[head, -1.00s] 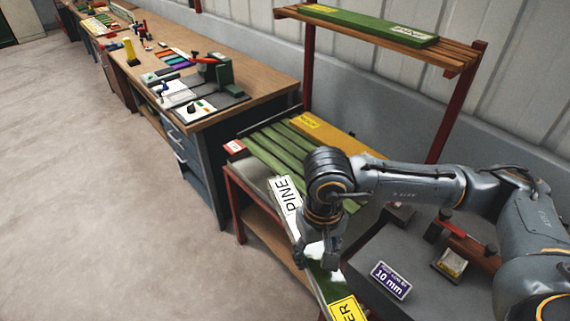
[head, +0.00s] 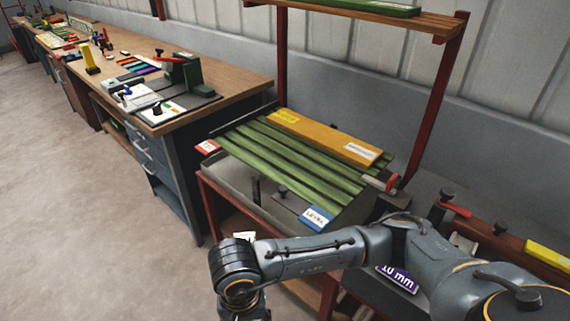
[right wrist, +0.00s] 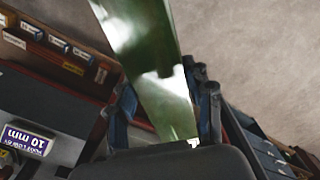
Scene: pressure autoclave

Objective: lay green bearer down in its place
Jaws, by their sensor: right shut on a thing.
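The green bearer (right wrist: 165,75) is a long green strip with bright white glare in the right wrist view. It lies between the fingers of my right gripper (right wrist: 163,92), which is shut on it. The bearer's far end runs out of the picture. In the head view my right wrist is at the bottom edge and its fingers are cut off. A small white patch (head: 244,236) shows behind that wrist, perhaps a label on the held piece. Several green slats (head: 290,165) lie side by side on a red-framed stand (head: 217,197). My left gripper is not in view.
An orange board (head: 325,138) lies along the back of the slats. A shelf above holds a green board (head: 375,6). A workbench (head: 215,103) stands left; the floor (head: 70,220) is clear.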

